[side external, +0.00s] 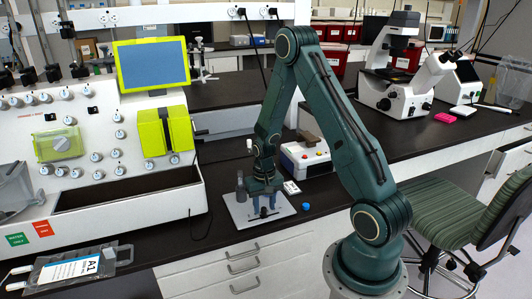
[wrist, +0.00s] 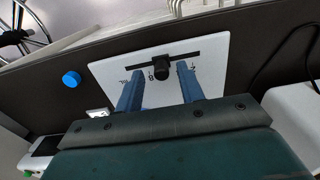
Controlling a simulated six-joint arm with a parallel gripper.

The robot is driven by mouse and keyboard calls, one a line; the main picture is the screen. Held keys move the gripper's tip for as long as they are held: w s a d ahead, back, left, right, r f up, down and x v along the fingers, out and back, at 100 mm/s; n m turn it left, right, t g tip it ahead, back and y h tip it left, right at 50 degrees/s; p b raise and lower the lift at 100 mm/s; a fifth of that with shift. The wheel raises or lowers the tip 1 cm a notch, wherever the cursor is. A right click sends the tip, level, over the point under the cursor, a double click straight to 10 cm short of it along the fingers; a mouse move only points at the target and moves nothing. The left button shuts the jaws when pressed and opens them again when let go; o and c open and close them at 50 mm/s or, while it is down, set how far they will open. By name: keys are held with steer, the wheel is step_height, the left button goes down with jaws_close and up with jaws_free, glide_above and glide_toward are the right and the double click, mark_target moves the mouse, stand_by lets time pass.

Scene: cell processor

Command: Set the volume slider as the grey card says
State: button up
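A pale plate (side external: 240,217) lies on the dark bench; it also shows in the wrist view (wrist: 213,50). A black bar-like track (wrist: 187,55) runs across it, with a black slider knob (wrist: 162,70) near the track's middle. Small dark marks beside the track are partly hidden and unreadable. My gripper (wrist: 159,74) is open, its two blue-grey fingers on either side of the knob, with gaps visible. In the side view my gripper (side external: 261,206) points down over the plate. A small pale card (side external: 291,187) lies behind the plate; whether it is the grey card is unclear.
A blue cap (side external: 306,206) lies right of the plate. A white box with coloured buttons (side external: 305,159) stands behind. A black cable runs between processor and plate.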

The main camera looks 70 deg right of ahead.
mark_target(263, 208)
steer(key=shift+r, duration=2.15)
steer(key=shift+a+r, duration=0.2)
steer(key=shift+r, duration=0.25)
steer(key=a+r+n+t, duration=0.1)
steer(key=a+r+n, duration=0.1)
steer(key=a+r, duration=0.45)
steer(key=a+r+n+t, duration=0.15)
steer(key=a+r, duration=0.25)
steer(key=r, duration=0.6)
steer(key=s+a+r+n+t, duration=0.1)
steer(key=s+a+r+n, duration=0.1)
steer(key=s+a+r, duration=0.3)
steer(key=s+a+r+n+t, duration=0.2)
steer(key=s+a+r+n, duration=0.1)
steer(key=s, duration=0.6)
steer(key=shift+a+r, duration=0.85)
steer(key=shift+a, duration=0.15)
steer(key=shift+w+n, duration=0.1)
steer(key=shift+n, duration=0.15)
